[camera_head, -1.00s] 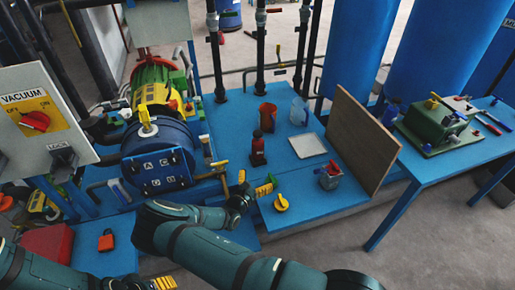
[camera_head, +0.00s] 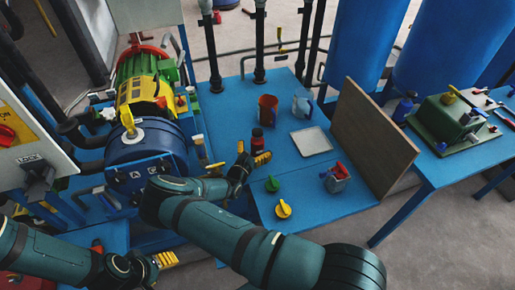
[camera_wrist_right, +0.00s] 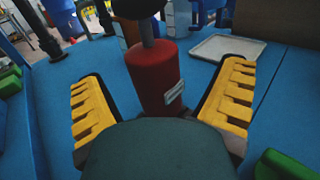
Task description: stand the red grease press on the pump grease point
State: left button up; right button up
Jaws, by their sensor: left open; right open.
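The red grease press (camera_wrist_right: 155,75) stands upright, a red cylinder with a black part on top. My right gripper (camera_wrist_right: 162,95) is open, with its yellow fingers apart on either side of the press; I see no contact. In the head view the press (camera_head: 257,139) is partly hidden behind this gripper (camera_head: 252,153). My left gripper (camera_head: 158,262) is open and empty at the lower left. The pump (camera_head: 146,145) is a blue drum with a yellow, green and red motor behind it. I cannot make out its grease point for certain.
Green (camera_head: 272,184) and yellow (camera_head: 283,209) knobs and a red-and-grey container (camera_head: 336,178) are in front. A brown board (camera_head: 372,138) stands at the right.

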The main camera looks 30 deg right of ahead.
aim_at(260, 140)
jog(key=x, duration=0.2)
jog(key=b+x, duration=0.1)
jog(key=x, duration=0.2)
jog(key=shift+w+a+f, duration=0.2)
jog(key=shift+w+a, duration=0.05)
jog(key=shift+w, duration=0.05)
jog(key=c, duration=1.6)
